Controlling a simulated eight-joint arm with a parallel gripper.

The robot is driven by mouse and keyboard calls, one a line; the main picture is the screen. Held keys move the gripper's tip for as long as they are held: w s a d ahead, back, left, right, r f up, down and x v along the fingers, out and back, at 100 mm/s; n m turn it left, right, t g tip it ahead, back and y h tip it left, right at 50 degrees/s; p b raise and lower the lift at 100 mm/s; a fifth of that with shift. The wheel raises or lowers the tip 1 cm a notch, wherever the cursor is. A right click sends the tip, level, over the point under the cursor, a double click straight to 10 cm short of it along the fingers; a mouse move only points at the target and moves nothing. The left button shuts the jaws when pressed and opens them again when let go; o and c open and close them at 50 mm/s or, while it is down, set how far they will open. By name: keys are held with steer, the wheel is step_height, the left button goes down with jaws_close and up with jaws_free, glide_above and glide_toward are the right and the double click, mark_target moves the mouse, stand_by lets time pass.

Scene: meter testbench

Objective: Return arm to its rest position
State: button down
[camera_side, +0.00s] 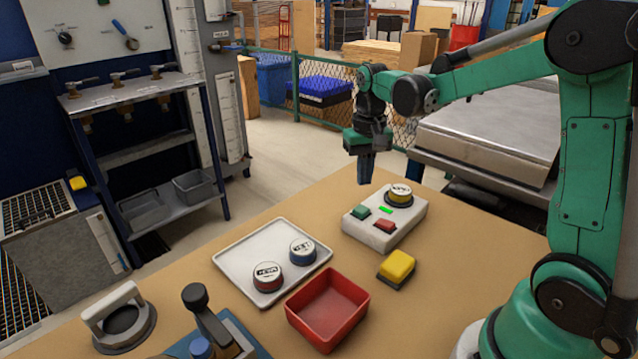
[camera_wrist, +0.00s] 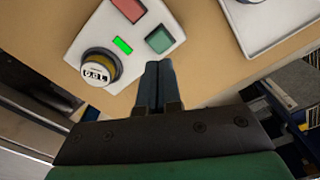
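My green arm reaches out from the right in the side view. My gripper (camera_side: 365,168) points straight down above the far part of the tan table, just behind the white test box. In the wrist view my gripper (camera_wrist: 153,80) shows its two dark fingers together with nothing visible between them. The white test box (camera_side: 377,238) carries a yellow-ringed meter (camera_side: 400,194), a green button, a red button and a lit green indicator. The meter also shows in the wrist view (camera_wrist: 100,68), left of the fingers. The gripper is apart from the box.
A white tray (camera_side: 237,262) holds a red-ringed meter (camera_side: 267,277) and a blue-ringed meter (camera_side: 302,250). An empty red bin (camera_side: 327,308), a yellow block (camera_side: 396,268), a handled grey disc (camera_side: 121,318) and a lever fixture (camera_side: 208,330) stand on the table (camera_side: 440,285).

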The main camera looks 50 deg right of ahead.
steer(key=s+a+r+n+t, duration=0.3)
steer(key=s+a+n+t, duration=0.3)
steer(key=a, duration=0.5)
steer(key=shift+s+a+t, duration=0.3)
steer(key=shift+a+t, duration=0.1)
steer(key=shift+t, duration=0.2)
